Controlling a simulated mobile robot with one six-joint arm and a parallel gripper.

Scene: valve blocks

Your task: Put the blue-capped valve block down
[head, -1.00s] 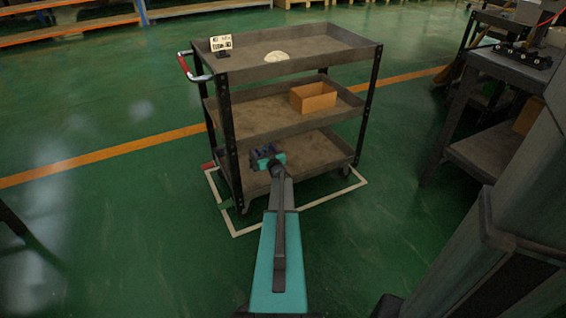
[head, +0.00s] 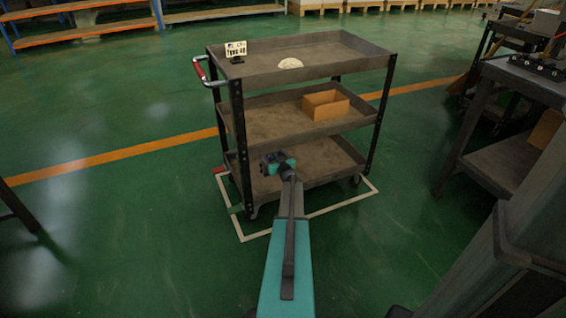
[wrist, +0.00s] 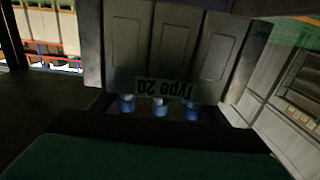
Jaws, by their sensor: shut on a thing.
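A grey valve block (wrist: 165,45) with three ribbed sections fills the upper middle of the wrist view. It has an upside-down label reading "Type 20" and several blue caps (wrist: 160,107) below the label. My gripper (head: 272,164) is shut on the block, which shows small and dark in the head view. The gripper appears in front of the cart's bottom shelf (head: 325,160). I cannot tell whether the block is inside the shelf or in front of it, or whether it touches anything. The fingertips are mostly hidden.
A cardboard box (head: 326,104) is on the middle shelf (head: 265,122). A dark workbench (head: 520,75) stands at right. Green floor is open at left.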

